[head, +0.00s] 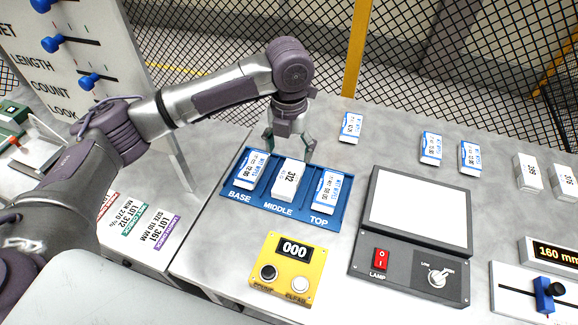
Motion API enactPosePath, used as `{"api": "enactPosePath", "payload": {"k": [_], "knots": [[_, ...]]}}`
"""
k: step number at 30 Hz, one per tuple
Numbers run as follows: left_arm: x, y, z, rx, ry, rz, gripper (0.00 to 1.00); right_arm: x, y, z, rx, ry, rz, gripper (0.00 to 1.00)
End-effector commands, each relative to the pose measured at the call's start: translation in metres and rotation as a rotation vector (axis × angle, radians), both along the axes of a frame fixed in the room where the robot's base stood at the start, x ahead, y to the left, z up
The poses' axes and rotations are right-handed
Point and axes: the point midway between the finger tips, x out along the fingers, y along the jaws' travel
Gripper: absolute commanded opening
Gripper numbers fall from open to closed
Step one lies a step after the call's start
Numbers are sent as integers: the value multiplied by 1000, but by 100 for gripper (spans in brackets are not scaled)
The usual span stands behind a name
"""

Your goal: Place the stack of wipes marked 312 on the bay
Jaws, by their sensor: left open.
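The stack of wipes marked 312 (289,180) is white and sits in the MIDDLE place of the blue bay (262,206). A blue-and-white packet (251,169) lies in the BASE place on its left, and another (327,191) lies in the TOP place on its right. My left gripper (289,150) is open, just behind and above the 312 stack, with its fingers pointing down. I cannot tell whether the fingers touch the stack. My right gripper is not in view.
A yellow counter box (288,268) reading 000 stands in front of the bay. A lamp panel (418,211) is to its right. Several packets, including one blue-and-white packet (351,127) and a white stack (528,172), lie farther back. A mesh fence (420,60) stands behind the table.

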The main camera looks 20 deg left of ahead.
Motion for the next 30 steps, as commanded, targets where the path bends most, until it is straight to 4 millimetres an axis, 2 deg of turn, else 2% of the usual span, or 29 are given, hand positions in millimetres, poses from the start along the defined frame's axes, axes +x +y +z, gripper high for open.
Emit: {"api": "enactPosePath", "payload": {"k": [3,7,23,26,30], "knots": [[0,-1,18,0,-2,-2,78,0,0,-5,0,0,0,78],[0,0,29,0,-1,-1,78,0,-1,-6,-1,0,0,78],[0,0,33,0,1,-1,78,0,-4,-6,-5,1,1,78],[0,0,40,0,0,-1,78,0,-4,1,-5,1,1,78],[0,0,66,0,0,-1,78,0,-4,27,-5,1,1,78]]}}
